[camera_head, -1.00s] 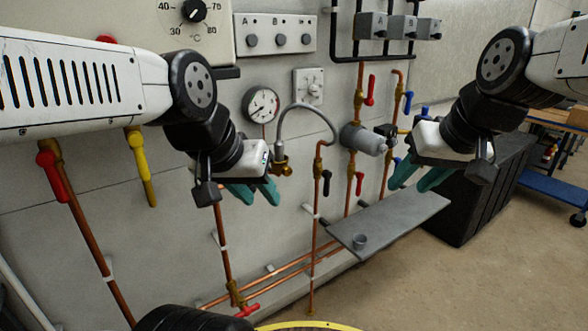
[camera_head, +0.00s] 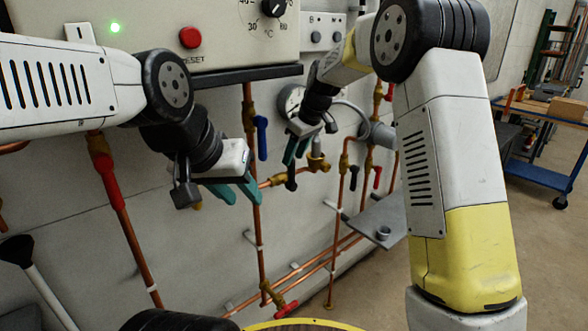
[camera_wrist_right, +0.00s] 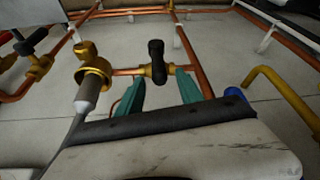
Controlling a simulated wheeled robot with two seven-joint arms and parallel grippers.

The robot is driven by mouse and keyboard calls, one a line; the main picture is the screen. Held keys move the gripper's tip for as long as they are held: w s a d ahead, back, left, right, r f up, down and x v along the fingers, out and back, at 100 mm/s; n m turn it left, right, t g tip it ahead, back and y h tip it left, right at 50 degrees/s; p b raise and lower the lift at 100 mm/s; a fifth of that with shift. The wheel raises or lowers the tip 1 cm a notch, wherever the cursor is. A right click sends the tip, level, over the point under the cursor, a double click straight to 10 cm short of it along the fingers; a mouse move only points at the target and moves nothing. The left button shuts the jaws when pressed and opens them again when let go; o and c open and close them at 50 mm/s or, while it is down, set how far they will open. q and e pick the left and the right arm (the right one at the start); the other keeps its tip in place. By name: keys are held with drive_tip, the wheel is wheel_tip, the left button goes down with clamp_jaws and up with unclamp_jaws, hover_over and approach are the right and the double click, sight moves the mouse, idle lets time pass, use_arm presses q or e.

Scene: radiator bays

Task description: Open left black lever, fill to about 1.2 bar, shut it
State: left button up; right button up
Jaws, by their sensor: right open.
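The left black lever (camera_head: 291,180) hangs from a brass valve on a short horizontal copper branch; in the right wrist view it also shows (camera_wrist_right: 156,52), crosswise to the pipe. My right gripper (camera_head: 294,153) is open just above and in front of it. In the wrist view its teal fingertips (camera_wrist_right: 160,78) lie either side of the valve; I cannot tell whether they touch it. A second black lever (camera_head: 354,178) hangs further right. The pressure gauge (camera_head: 287,101) is mostly hidden behind my right wrist, its reading not visible. My left gripper (camera_head: 238,192) is open and empty, left of the branch.
A blue lever (camera_head: 262,138) and red levers (camera_head: 107,180) sit on neighbouring pipes. A brass fitting (camera_wrist_right: 92,72) with a grey hose stands beside the valve. A grey shelf (camera_head: 375,222) holds a small cup. The boiler panel (camera_head: 215,35) juts out above.

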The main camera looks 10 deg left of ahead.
sight(289, 170)
drive_tip(key=x, duration=0.7)
drive_tip(key=shift+d, duration=0.1)
clamp_jaws()
idle(1.2)
